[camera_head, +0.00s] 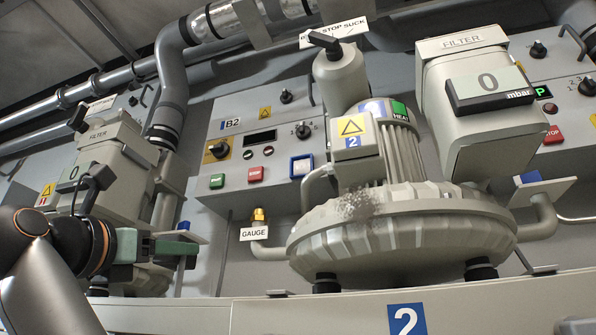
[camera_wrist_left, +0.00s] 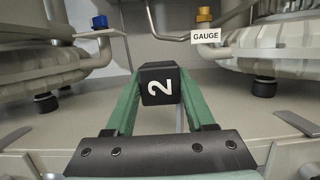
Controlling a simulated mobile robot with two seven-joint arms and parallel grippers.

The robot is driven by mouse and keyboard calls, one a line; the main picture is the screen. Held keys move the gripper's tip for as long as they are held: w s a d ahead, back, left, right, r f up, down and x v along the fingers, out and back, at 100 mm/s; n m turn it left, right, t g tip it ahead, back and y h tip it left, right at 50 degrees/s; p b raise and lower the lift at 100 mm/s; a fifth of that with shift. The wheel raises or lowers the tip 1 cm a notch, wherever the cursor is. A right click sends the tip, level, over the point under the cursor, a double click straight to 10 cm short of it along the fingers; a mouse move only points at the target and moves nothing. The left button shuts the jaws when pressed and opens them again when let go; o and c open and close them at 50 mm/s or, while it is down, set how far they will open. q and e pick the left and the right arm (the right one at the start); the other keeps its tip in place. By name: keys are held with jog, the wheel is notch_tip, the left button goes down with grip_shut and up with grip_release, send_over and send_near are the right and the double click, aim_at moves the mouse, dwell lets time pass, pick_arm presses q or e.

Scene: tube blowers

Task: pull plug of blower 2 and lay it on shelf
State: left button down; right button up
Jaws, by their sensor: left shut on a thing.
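In the left wrist view, the green fingers of my left gripper (camera_wrist_left: 160,92) are shut on a black plug (camera_wrist_left: 160,84) with a white 2 on its face. The plug is in front of the gap between two blowers. In the head view my left gripper (camera_head: 162,247) is at the left, beside the neighbouring blower; the plug cannot be made out there. Blower 2 (camera_head: 400,235) stands right of it on its base. Small grey plates show near the front edge, one on the left (camera_wrist_left: 17,136) and one on the right (camera_wrist_left: 297,122); I cannot tell which is the shelf.
A brass fitting (camera_head: 259,216) with a GAUGE label stands between gripper and blower 2. The B2 panel (camera_head: 240,150) is behind. A blue-capped pipe end (camera_wrist_left: 99,23) is left of the plug. A filter housing (camera_head: 465,110) stands right. My right gripper is not visible.

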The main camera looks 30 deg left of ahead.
pick_arm(q)
jog(key=shift+f, duration=0.4)
jog(key=shift+f, duration=1.95)
dwell(0.9)
jog(key=shift+c, duration=0.9)
grip_release()
